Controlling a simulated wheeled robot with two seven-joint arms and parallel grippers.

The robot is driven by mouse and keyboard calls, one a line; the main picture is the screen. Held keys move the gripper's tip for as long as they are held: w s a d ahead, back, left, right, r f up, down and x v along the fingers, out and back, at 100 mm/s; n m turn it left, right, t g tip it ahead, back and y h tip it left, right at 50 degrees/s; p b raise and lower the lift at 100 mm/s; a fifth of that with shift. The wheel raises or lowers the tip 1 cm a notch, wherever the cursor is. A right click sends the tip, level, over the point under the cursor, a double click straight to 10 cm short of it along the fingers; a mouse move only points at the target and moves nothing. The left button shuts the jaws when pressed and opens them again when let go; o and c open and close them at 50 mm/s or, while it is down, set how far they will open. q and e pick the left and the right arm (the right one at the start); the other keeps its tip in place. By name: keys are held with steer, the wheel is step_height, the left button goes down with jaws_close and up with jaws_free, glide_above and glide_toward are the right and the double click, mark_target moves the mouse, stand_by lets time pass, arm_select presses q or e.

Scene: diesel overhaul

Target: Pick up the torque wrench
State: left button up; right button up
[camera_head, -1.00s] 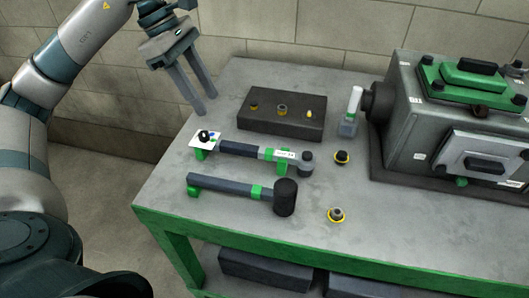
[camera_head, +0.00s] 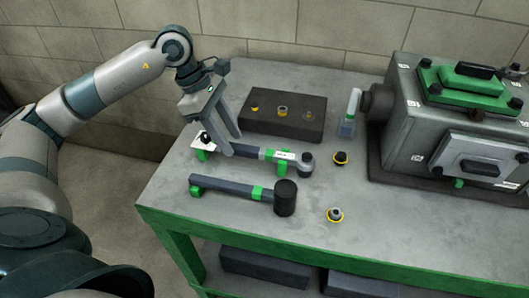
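The torque wrench (camera_head: 279,154) lies on the workbench with its dark handle to the left. It has a green band, a white label and a round dark head at the right. My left gripper (camera_head: 232,146) comes down from above at the handle end. Its two grey fingers are apart, and their tips are by the handle, partly hiding it. I cannot tell whether they touch it. A small green support (camera_head: 201,155) is at the handle's left end. My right gripper is not in view.
A dark-headed mallet (camera_head: 285,198) lies in front of the wrench. A dark block with small fittings (camera_head: 262,124) is behind it. A large grey engine housing (camera_head: 405,130) fills the bench's right side.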

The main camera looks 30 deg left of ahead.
mark_target(238, 146)
arm_select(q)
steer(key=shift+d+f, duration=0.2)
steer(key=shift+f, duration=0.05)
steer(key=shift+w+d+f+p, duration=0.15)
steer(key=shift+f+p, duration=0.15)
steer(key=shift+p, duration=0.2)
steer(key=x, duration=0.1)
steer(key=p+x, duration=0.1)
steer(key=x, duration=0.1)
steer(key=shift+w, duration=0.2)
steer(key=shift+d+f, duration=0.15)
steer(key=shift+f, duration=0.25)
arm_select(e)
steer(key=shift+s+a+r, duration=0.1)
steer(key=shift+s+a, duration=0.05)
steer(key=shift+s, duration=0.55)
arm_select(q)
jaws_close()
steer(key=shift+w+r, duration=0.1)
